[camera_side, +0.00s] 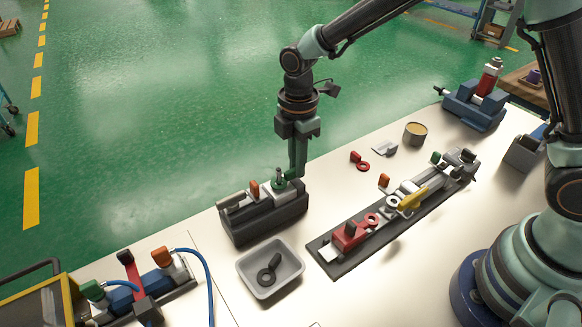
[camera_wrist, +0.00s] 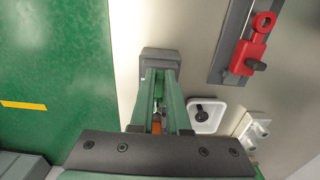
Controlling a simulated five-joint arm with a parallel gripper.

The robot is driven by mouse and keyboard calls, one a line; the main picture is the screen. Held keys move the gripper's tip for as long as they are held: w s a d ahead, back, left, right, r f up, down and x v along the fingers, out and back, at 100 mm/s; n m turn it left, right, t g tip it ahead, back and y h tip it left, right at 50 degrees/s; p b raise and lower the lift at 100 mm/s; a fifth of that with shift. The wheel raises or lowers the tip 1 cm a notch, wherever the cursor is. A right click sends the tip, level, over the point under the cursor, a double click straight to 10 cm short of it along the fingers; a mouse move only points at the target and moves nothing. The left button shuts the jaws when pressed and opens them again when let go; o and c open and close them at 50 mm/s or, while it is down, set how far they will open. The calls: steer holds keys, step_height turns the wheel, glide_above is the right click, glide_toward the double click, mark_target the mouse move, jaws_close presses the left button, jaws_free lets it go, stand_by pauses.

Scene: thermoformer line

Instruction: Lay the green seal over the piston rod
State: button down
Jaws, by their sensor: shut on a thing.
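My gripper (camera_side: 287,177) points down at the right end of a dark block-like holder (camera_side: 263,222). It is shut on a small green piece, apparently the green seal (camera_side: 279,181), at the holder's top; the fingers partly hide it. I cannot tell whether the seal touches the holder. In the wrist view, my gripper's fingers (camera_wrist: 161,80) reach over the holder (camera_wrist: 160,56), and the seal is not clear. A dark base plate (camera_side: 325,258) to the right carries a silver rod-like assembly, perhaps with the piston rod; I cannot tell which part that is.
A white tray (camera_side: 243,267) holding a dark ring piece stands in front of the holder. A red ring piece (camera_side: 360,161), a tin (camera_side: 415,133) and a blue machine (camera_side: 474,107) lie further back. A clamp fixture (camera_side: 147,307) with a blue hose is at lower left.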

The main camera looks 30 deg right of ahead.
steer(key=shift+f, duration=0.3)
steer(key=c, duration=0.8)
jaws_free()
step_height(320, 180, up, 12)
steer(key=shift+r, duration=0.1)
steer(key=s+d+r+m+t, duration=0.1)
steer(key=s+d+m+t, duration=0.1)
steer(key=s+d+m, duration=0.2)
steer(key=s+d+r+m+t, duration=0.1)
steer(key=s+d+r+m, duration=0.1)
steer(key=s+d+m, duration=0.2)
steer(key=s+d+r+m+t, duration=0.1)
steer(key=s+d+m+t, duration=0.1)
steer(key=s+d+m, duration=0.2)
steer(key=shift+d+r+m+t, duration=0.15)
steer(key=shift+d+m, duration=0.75)
steer(key=shift+m, duration=0.6)
steer(key=shift+d+r+m+t, duration=0.15)
steer(key=shift+d+m, duration=0.75)
steer(key=shift+m, duration=0.6)
